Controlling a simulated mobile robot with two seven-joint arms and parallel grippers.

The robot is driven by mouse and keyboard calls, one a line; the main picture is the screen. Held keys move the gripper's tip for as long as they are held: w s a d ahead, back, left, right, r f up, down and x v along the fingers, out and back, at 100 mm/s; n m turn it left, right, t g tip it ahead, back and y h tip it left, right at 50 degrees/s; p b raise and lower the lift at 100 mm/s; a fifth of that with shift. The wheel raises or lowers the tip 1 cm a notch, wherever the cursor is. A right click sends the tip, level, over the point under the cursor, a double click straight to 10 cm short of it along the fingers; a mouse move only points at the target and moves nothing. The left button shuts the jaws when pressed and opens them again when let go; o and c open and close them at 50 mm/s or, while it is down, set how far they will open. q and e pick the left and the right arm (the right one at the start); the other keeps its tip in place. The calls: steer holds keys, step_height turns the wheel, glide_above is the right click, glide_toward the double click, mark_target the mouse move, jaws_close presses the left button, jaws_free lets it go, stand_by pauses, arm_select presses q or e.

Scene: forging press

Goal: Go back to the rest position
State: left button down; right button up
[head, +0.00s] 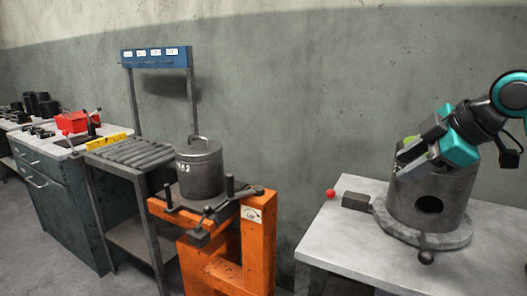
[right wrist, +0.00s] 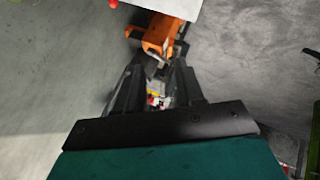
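My right gripper (head: 402,158) is in the head view at the right, at the upper rim of a grey cylindrical vessel with a round hole in its side (head: 432,190). I cannot tell whether it touches the rim. In the right wrist view the two dark fingers (right wrist: 158,72) stand apart, with background visible between them and nothing held. A small yellow-green patch (head: 410,140) shows behind the gripper; what it is, I cannot tell. My left gripper is in neither view.
The vessel stands on a grey table (head: 330,235) with a red ball (head: 330,194) and a dark block (head: 355,201). An orange stand (head: 258,240) bears a lidded metal pot (head: 200,172). A roller conveyor (head: 135,152) and a workbench (head: 65,200) lie left. Floor shows between stand and table.

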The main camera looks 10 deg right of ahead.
steer(key=w+a+f+m+t, duration=0.1)
steer(key=a+f+m, duration=0.35)
steer(key=f, duration=0.95)
steer(key=a+f+m+t, duration=0.1)
steer(key=a+f, duration=0.6)
steer(key=f, duration=0.7)
steer(key=s+a+f+m, duration=0.2)
steer(key=s+a+f, duration=0.1)
steer(key=s+f, duration=0.4)
steer(key=s+a+f+m+t+h+p, duration=0.1)
steer(key=s+a+f+m, duration=0.2)
steer(key=s+f, duration=0.3)
steer(key=s, duration=0.4)
steer(key=shift+s+a+f, duration=0.25)
steer(key=shift+s+f, duration=0.05)
steer(key=shift+f, duration=0.05)
